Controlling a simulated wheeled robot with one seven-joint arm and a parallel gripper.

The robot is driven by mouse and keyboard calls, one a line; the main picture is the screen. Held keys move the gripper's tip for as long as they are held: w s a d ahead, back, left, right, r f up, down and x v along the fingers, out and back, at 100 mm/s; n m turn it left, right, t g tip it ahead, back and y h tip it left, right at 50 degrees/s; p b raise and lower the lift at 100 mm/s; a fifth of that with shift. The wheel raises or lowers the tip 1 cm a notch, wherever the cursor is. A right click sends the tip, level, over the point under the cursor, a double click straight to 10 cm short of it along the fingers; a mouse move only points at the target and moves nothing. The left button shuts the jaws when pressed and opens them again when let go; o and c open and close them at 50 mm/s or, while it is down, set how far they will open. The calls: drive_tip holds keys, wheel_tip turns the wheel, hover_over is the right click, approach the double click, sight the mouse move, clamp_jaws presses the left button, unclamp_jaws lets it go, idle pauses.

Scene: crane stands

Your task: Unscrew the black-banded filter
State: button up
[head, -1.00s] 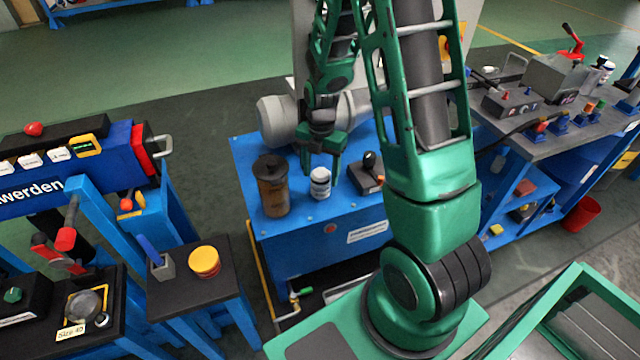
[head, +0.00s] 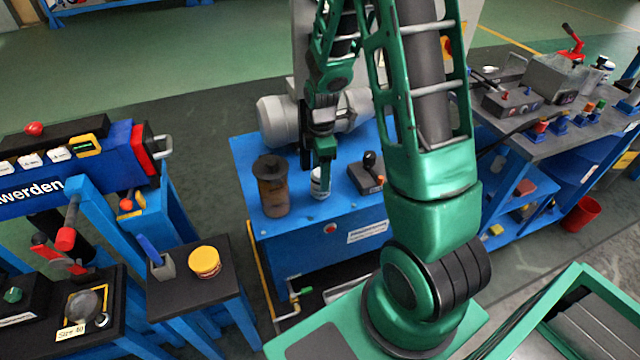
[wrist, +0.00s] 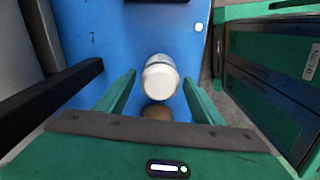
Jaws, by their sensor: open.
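The white filter with a dark band (head: 318,186) stands upright on the blue cabinet top (head: 345,207), right of a brown canister with a dark lid (head: 271,185). My gripper (head: 322,168) is at the filter from above and hides part of it in the head view. In the wrist view the filter's round white end (wrist: 160,80) lies between the two green fingers, slightly beyond the fingertips' middle (wrist: 158,83). The fingers are open with a gap on both sides. I cannot tell how far down they reach along the filter.
A black lever block (head: 367,176) stands right of the filter, and a grey motor (head: 280,122) sits behind. A side table at the left holds a yellow-lidded jar (head: 205,262). The cabinet top in front of the filter is clear.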

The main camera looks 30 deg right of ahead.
drive_tip(key=m, duration=1)
drive_tip(key=shift+m, duration=0.4)
drive_tip(key=c, duration=1.2)
drive_tip(key=shift+r, duration=0.1)
